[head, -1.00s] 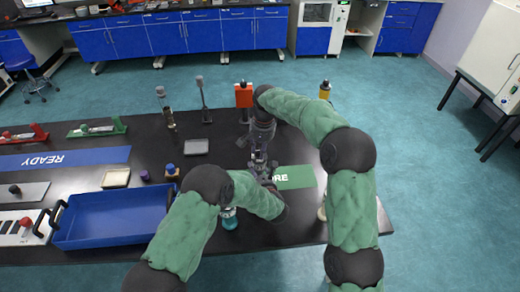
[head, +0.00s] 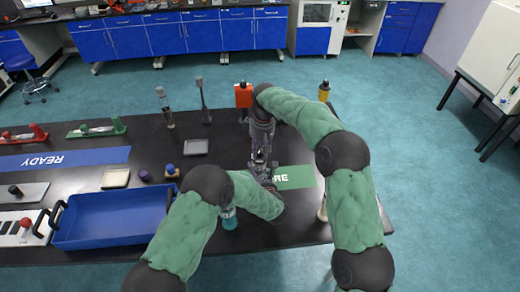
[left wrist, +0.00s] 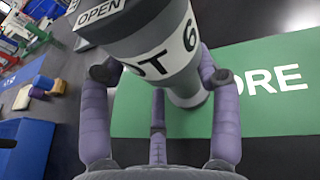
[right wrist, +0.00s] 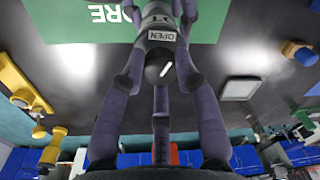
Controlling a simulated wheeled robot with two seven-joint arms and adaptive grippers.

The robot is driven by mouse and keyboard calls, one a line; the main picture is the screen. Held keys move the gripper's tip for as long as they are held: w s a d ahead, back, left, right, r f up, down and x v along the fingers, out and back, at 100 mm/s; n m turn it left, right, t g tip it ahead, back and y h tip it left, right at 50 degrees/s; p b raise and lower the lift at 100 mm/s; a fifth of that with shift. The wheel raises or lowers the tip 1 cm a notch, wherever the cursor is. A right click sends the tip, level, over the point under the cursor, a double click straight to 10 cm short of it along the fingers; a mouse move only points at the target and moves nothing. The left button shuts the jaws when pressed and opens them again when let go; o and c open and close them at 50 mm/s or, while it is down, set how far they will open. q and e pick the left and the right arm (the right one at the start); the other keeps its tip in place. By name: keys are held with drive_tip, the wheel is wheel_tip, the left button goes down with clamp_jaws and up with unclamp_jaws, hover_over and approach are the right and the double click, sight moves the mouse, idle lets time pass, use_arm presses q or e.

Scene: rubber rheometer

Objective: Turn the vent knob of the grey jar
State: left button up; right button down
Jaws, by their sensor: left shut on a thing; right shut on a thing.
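The grey jar (left wrist: 165,55) has a white band with black lettering and an "OPEN" label near its top. In the left wrist view the fingers of my left gripper (left wrist: 160,85) are shut around its body. Its foot shows against the green mat; I cannot tell whether it touches. In the right wrist view the dark vent knob (right wrist: 158,70) has a white line slanting to the upper right, beside the "OPEN" label. The fingers of my right gripper (right wrist: 160,85) are shut around the knob. In the head view both grippers meet at the jar, mostly hiding it.
The green mat (head: 297,178) lies at the right of the black table. A blue tray (head: 110,222) stands at the front left, with a blue "READY" mat (head: 65,158) behind it. An orange-red block (head: 243,95) and a small grey tray (head: 195,147) are near the back.

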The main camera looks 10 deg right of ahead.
use_arm(q)
drive_tip(key=shift+w+r, duration=0.1)
drive_tip(key=shift+r, duration=0.05)
use_arm(e)
drive_tip(key=n, duration=0.4)
drive_tip(key=shift+s+n, duration=0.1)
drive_tip(key=shift+n, duration=0.3)
use_arm(q)
drive_tip(key=shift+c, duration=0.2)
use_arm(e)
drive_tip(key=shift+f, duration=0.1)
drive_tip(key=c, duration=0.9)
unclamp_jaws()
drive_tip(key=shift+r, duration=0.3)
wheel_tip(320, 180, up, 12)
drive_tip(key=shift+w+d+f, duration=0.2)
drive_tip(key=shift+d+f, duration=0.05)
drive_tip(key=shift+d, duration=0.1)
